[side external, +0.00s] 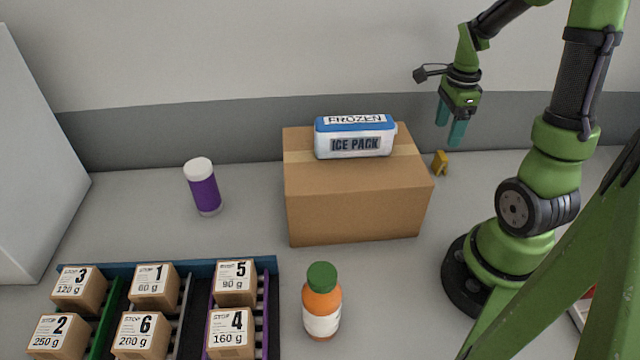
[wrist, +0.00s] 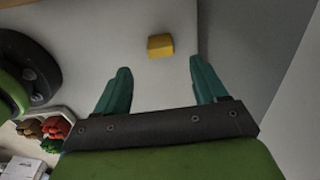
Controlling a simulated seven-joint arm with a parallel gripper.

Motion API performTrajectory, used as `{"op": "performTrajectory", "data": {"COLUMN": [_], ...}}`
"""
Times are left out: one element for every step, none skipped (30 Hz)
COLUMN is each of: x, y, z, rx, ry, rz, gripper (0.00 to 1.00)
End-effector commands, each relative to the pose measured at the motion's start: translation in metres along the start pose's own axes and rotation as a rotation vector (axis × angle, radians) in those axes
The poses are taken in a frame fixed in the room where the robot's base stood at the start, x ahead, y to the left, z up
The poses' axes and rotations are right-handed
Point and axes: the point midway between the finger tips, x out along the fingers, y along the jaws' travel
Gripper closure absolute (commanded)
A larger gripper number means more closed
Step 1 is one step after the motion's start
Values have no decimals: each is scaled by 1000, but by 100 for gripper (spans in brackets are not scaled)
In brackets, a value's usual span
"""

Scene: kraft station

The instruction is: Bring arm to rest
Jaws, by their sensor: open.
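My gripper (side external: 451,127) hangs in the air at the upper right of the side external view, to the right of the cardboard box. Its teal fingers point down, are apart and hold nothing. In the wrist view my gripper (wrist: 157,88) shows both fingers spread, with a yellow block (wrist: 160,46) on the surface beyond them. The same small yellow block (side external: 440,163) shows in the side external view below the gripper, near the wall.
A cardboard box (side external: 355,210) carries a blue-lidded ice pack (side external: 355,146). A purple bottle (side external: 203,190), an orange bottle (side external: 322,305) and a rack (side external: 200,268) of several numbered boxes stand on the table. Coloured items (wrist: 45,130) lie at the wrist view's lower left.

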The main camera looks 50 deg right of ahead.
Motion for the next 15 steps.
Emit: {"op": "performTrajectory", "data": {"x": [-8, -11, -15, -17, -19, -21, -22, -22, -22, -23, -22, -22, -22, -22, -22], "y": [-1, -1, -1, 0, 0, 0, 0, 0, 0, 0, 0, 0, 0, 0, 0], "z": [0, 0, 0, 0, 0, 0, 0, 0, 0, 0, 0, 0, 0, 0, 0], "rx": [-1, -1, -2, -2, -2, -2, -2, -1, -1, -1, -1, -1, -1, -1, -1], "ry": [-1, -1, 0, -1, -1, 0, 0, 0, 0, 0, 0, 0, 0, 0, 0], "rz": [-4, -2, -3, -2, -1, -1, 0, 1, 2, 2, 2, 2, 2, 2, 2], "gripper": [29, 29, 29, 29, 29, 29, 29, 29, 29, 29, 29, 29, 29, 29, 29]}}
